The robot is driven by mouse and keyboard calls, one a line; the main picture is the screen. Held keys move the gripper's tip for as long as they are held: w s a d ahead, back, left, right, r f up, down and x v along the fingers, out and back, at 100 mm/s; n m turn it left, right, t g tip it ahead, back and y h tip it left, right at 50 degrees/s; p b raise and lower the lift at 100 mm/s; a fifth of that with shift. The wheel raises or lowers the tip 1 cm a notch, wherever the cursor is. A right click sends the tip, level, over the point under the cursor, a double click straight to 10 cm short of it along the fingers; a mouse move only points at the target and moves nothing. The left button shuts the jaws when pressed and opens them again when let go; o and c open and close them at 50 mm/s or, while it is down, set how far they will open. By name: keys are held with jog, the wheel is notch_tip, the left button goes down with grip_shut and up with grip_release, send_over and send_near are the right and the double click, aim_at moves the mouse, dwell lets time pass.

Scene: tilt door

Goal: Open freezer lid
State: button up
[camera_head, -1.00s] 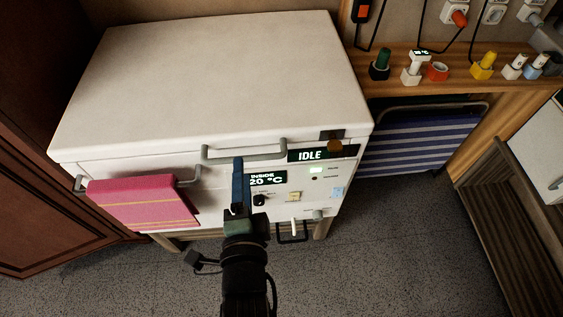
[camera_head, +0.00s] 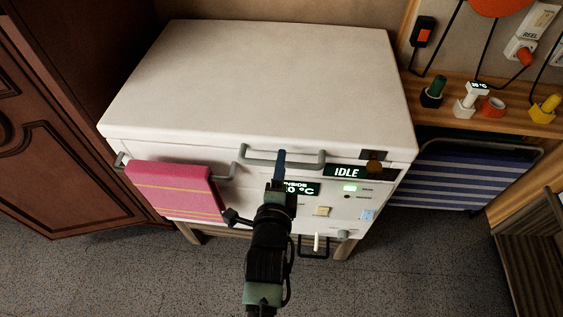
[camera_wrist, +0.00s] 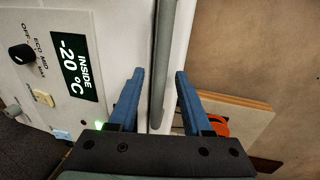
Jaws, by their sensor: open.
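The white freezer's lid (camera_head: 260,85) is closed and lies flat on the body in the head view. A grey bar handle (camera_head: 302,164) runs along the lid's front edge. My gripper (camera_head: 281,156) is at the middle of this handle, with its blue fingers pointing up at it. In the wrist view my open gripper (camera_wrist: 159,72) has one finger on each side of the grey handle bar (camera_wrist: 164,40). Clear gaps show beside the bar, so the fingers look apart from it. The rest of the lid is hidden in the wrist view.
A pink towel (camera_head: 175,190) hangs on a front rail at left. The front panel has an IDLE display (camera_head: 346,171), knobs and a dark latch-like piece (camera_head: 373,155). A wooden cabinet (camera_head: 50,130) stands left. A shelf with small coloured items (camera_head: 490,107) is at right.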

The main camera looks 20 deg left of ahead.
jog(key=shift+x, duration=0.8)
grip_shut()
dwell(1.0)
